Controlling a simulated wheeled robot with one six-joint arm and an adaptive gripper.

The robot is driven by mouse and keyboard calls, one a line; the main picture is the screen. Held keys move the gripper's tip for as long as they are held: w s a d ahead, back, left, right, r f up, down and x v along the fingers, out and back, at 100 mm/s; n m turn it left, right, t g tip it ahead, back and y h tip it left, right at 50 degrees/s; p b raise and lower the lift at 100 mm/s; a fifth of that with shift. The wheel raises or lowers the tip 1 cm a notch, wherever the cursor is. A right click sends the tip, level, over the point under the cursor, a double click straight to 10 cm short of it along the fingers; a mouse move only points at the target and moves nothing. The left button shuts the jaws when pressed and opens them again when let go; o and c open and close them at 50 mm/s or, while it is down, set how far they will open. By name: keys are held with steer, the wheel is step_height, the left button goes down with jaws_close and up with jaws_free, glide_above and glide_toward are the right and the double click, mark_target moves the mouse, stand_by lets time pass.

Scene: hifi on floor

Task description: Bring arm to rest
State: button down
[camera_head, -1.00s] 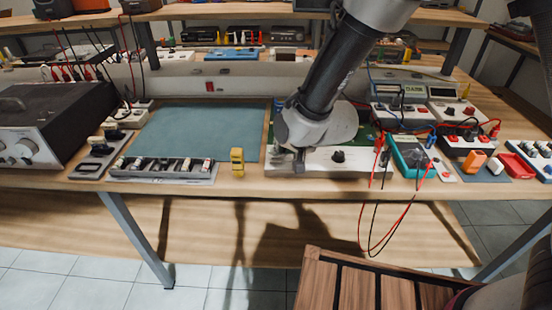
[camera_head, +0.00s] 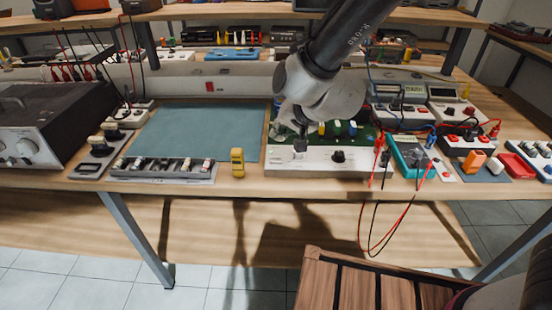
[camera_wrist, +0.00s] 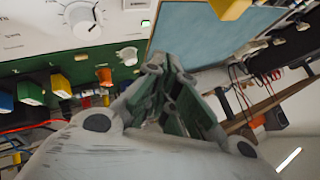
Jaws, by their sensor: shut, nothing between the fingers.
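My gripper (camera_head: 301,142) hangs from my arm over the white-fronted panel with a green board (camera_head: 310,158) at the front of the workbench. In the head view its tip shows just above the panel's top edge; I cannot tell if they touch. In the wrist view my gripper (camera_wrist: 172,105) has its fingers together with nothing held between them. The panel's white face and knob (camera_wrist: 84,20) show at the upper left there.
A blue-grey mat (camera_head: 200,130) lies left of my gripper, with a yellow block (camera_head: 237,162) at its front edge. A black-topped instrument (camera_head: 40,125) stands far left. Multimeters and red and black leads (camera_head: 390,200) crowd the right. A slatted wooden chair (camera_head: 360,282) stands in front.

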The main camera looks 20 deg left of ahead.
steer(key=s+d+f+n+g, duration=0.1)
steer(key=s, duration=0.1)
steer(key=s+d+f+n+g+h, duration=0.1)
steer(key=s, duration=0.1)
steer(key=s+d+f+n+g, duration=0.1)
steer(key=s+f, duration=0.1)
steer(key=shift+h, duration=0.3)
steer(key=s+d+r+m+h, duration=0.1)
steer(key=s+d+r, duration=0.2)
steer(key=d, duration=1.3)
steer(key=s+d+r+m+h, duration=0.1)
steer(key=s+d+r, duration=0.3)
steer(key=d+r, duration=0.6)
steer(key=s+d+r+m+t+h, duration=0.1)
steer(key=s+d+r+h, duration=0.2)
steer(key=d, duration=2)
step_height(320, 180, up, 4)
steer(key=shift+s+r+m, duration=0.1)
steer(key=shift+s+m, duration=0.25)
steer(key=shift+m, duration=0.05)
